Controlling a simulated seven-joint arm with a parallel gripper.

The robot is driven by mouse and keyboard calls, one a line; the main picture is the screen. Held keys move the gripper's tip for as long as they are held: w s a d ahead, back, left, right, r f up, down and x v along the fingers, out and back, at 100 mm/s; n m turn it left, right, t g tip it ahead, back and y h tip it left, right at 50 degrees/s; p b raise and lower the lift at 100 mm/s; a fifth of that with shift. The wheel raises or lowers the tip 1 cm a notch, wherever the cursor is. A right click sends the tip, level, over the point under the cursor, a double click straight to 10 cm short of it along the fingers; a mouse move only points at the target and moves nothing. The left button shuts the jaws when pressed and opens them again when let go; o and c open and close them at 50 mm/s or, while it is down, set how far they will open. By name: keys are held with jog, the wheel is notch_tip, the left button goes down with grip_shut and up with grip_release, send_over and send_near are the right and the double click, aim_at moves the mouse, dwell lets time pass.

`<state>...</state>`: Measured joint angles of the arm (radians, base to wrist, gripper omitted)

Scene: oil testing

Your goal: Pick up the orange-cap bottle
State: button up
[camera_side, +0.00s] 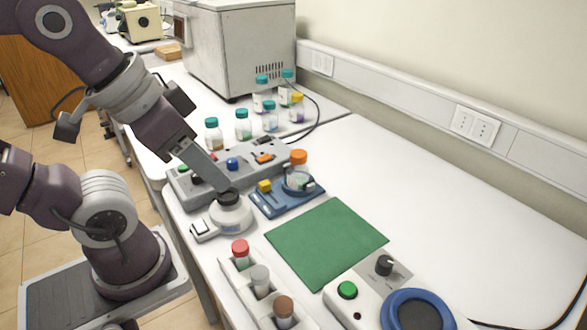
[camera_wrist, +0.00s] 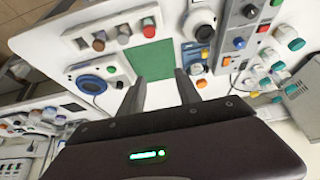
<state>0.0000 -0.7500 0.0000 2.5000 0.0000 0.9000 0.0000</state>
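The orange-cap bottle (camera_side: 298,172) is a clear bottle standing upright on a small blue device (camera_side: 268,205) in the side view. In the wrist view its orange cap (camera_wrist: 201,84) shows just right of the right fingertip. My gripper (camera_wrist: 160,80) has its two fingers spread wide with nothing between them. In the side view my gripper (camera_side: 219,183) hangs to the left of the bottle, in front of the grey control panel and over the round grey-white device with a black top. The gap between the fingers is not clear from the side.
A grey control panel (camera_side: 190,186) lies behind the gripper, with several teal-cap bottles (camera_side: 243,125) and a yellow-cap bottle (camera_side: 297,107) beyond. A green mat (camera_side: 327,242) and a white rack (camera_side: 242,279) with red, grey and brown caps are nearer. The table right of the bottle is clear.

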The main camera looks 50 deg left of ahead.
dwell(0.4)
jog(key=o, duration=0.8)
jog(key=n+g, duration=0.6)
jog(key=n, duration=1)
send_over(298, 170)
jog(key=a, duration=0.2)
jog(key=f, duration=1.2)
jog(key=shift+w, duration=0.35)
jog(key=f, duration=0.7)
jog(key=shift+w+d+f, duration=0.25)
jog(key=shift+f, duration=0.05)
